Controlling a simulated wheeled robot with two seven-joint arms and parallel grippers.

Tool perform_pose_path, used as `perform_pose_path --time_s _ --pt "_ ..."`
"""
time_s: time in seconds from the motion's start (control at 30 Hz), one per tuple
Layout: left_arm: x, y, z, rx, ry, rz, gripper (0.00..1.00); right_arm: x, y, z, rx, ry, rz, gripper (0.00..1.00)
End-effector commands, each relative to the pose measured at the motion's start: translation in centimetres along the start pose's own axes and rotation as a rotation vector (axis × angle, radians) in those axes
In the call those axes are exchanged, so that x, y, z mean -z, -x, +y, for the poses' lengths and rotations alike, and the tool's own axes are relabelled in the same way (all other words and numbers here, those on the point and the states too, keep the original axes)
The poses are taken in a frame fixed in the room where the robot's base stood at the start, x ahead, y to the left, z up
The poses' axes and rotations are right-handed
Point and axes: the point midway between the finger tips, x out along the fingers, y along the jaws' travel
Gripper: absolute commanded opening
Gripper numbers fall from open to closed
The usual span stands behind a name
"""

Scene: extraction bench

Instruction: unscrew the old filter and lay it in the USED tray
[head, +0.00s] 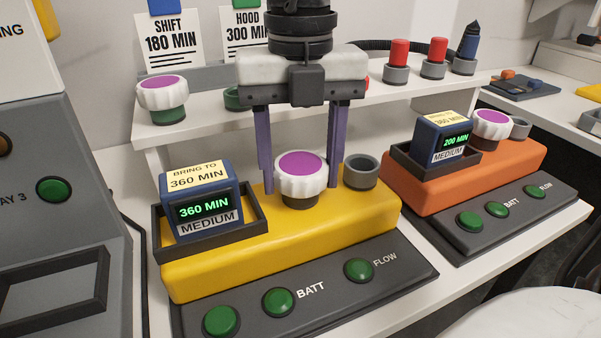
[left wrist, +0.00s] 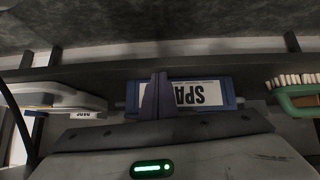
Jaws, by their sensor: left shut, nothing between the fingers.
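A white ribbed filter with a purple top (head: 302,176) stands upright on the yellow unit (head: 290,232), beside a grey empty socket (head: 361,172). My right gripper (head: 299,190) points down over it, its purple fingers apart on either side of the filter. The fingers look close to its rim, with no clear grip. My left gripper (left wrist: 160,95) shows only in the left wrist view, its fingers shut together and empty. I see no tray marked USED. Similar purple-topped filters are on the shelf (head: 162,92) and on the orange unit (head: 491,129).
A blue timer reading 360 MIN (head: 203,205) sits in a black holder left of the filter. The shelf behind carries red-topped parts (head: 399,55). In the left wrist view, a blue item lettered "SPA" (left wrist: 200,94) lies behind the finger, with a green brush (left wrist: 295,100) at right.

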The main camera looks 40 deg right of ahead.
Motion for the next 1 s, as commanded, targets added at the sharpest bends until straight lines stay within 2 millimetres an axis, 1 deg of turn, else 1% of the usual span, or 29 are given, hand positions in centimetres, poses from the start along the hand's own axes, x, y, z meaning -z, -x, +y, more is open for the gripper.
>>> perform_pose_path --time_s 0.03,0.07,0.17,0.27,0.67,1.0 --pt "0.0 0.0 0.0 0.000 0.000 0.000 0.00 0.0 0.0 0.0 -0.002 0.001 0.001 0.32" --pt "0.0 0.0 0.0 0.001 0.000 0.000 0.00 0.0 0.0 0.0 -0.001 0.001 0.001 0.27" --pt "-0.1 0.0 -0.1 0.001 -0.001 -0.002 0.00 0.0 0.0 0.0 -0.001 0.026 0.002 0.27" --pt "0.0 0.1 -0.1 0.001 -0.001 -0.006 0.00 0.1 0.1 0.0 -0.002 0.146 0.004 0.27" --pt "1.1 1.2 0.1 0.002 -0.001 -0.007 0.00 0.1 0.1 0.0 -0.003 0.860 0.005 0.27" --pt "2.5 2.3 0.2 0.001 -0.001 0.000 0.00 0.1 0.2 0.0 -0.003 1.453 0.006 0.27"
